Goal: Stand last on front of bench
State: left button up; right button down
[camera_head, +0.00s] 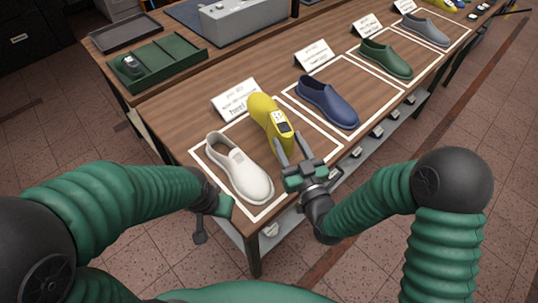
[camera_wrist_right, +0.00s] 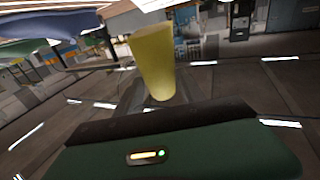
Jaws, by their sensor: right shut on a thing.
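The yellow last (camera_head: 262,109) is in the near framed area of the bench (camera_head: 180,112), to the right of the white shoe (camera_head: 238,166). It has a small pale label with dark marks near its front end. My right gripper (camera_head: 284,150) is shut on its near end, with a finger on each side. I cannot tell whether the last touches the bench. In the right wrist view the yellow last (camera_wrist_right: 154,62) sticks out beyond the gripper. My left gripper (camera_head: 212,212) is at the bench's near left corner, apart from the shoes; its jaws are unclear.
A blue shoe (camera_head: 328,101), a green shoe (camera_head: 386,59) and a grey shoe (camera_head: 423,30) stand in white frames farther right, with cards behind. A green tray (camera_head: 180,65) is on the table behind. A lower shelf (camera_head: 343,160) holds several objects.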

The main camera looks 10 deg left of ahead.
jog(key=f, duration=0.6)
jog(key=d+f, duration=0.1)
jog(key=f, duration=0.2)
jog(key=shift+w, duration=0.35)
jog(key=shift+a+f, duration=0.3)
jog(key=shift+f, duration=0.1)
jog(key=c, duration=1)
grip_release()
jog(key=shift+d+f, duration=0.1)
jog(key=shift+f, duration=0.05)
jog(key=o, duration=0.3)
jog(key=shift+d, duration=0.3)
